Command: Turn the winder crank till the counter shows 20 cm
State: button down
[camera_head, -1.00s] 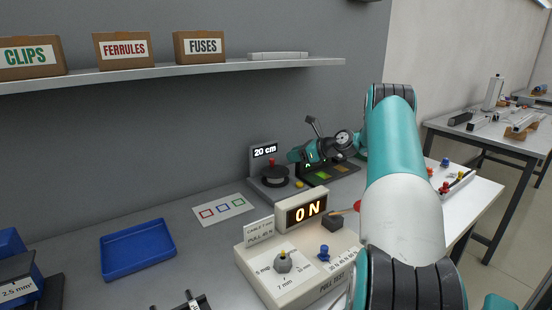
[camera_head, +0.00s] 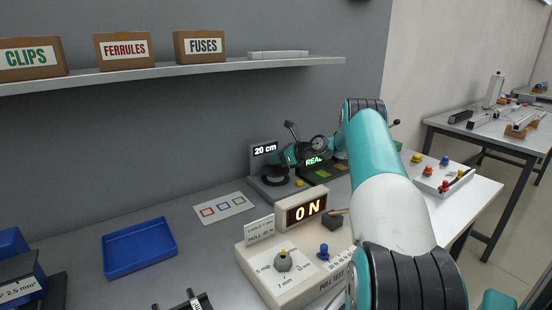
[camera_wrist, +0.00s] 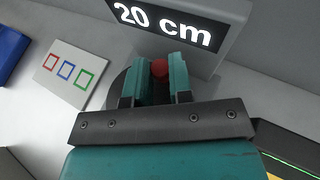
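The winder's counter (camera_head: 265,150) reads "20 cm" in the head view and also in the wrist view (camera_wrist: 165,22). The winder stands at the back of the bench, its dark round drum (camera_head: 275,181) below my gripper (camera_head: 280,158). In the wrist view the red crank knob (camera_wrist: 160,68) shows in the gap between the two teal fingers of my gripper (camera_wrist: 160,80). The fingers are apart, with the knob nearly filling the gap at their tips. I cannot tell whether they touch it. In the head view my gripper hides the knob.
A cable pull tester (camera_head: 290,262) showing "ON" stands in front of the winder. A dark device (camera_head: 322,168) with green lettering stands to its right. A card with coloured squares (camera_head: 223,208) and a blue tray (camera_head: 139,246) lie left. A shelf (camera_head: 150,74) runs above.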

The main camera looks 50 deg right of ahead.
jog(key=shift+s+r+m+h+p, duration=0.15)
jog(key=shift+m+h+p, duration=0.2)
jog(key=shift+p, duration=0.2)
jog(key=shift+r+m+h+p, duration=0.1)
jog(key=shift+m+h+p, duration=0.45)
jog(key=shift+h+p, duration=0.2)
jog(key=shift+s+m+t+h+p, duration=0.2)
jog(key=shift+m+t+h+p, duration=0.1)
jog(key=shift+m+h+p, duration=0.45)
jog(key=m+h+p, duration=0.1)
jog(key=m+h, duration=0.1)
jog(key=m+h+p, duration=0.1)
jog(key=h+p, duration=0.1)
jog(key=shift+s+d+m+h, duration=0.2)
jog(key=shift+s+m+h, duration=0.05)
jog(key=shift+s+m, duration=0.15)
jog(key=shift+s+f+m+g+h+p, duration=0.2)
jog(key=shift+m+g+h+p, duration=0.5)
jog(key=shift+m+h+p, duration=0.1)
jog(key=c, duration=1.3)
grip_release()
jog(key=shift+s, duration=0.15)
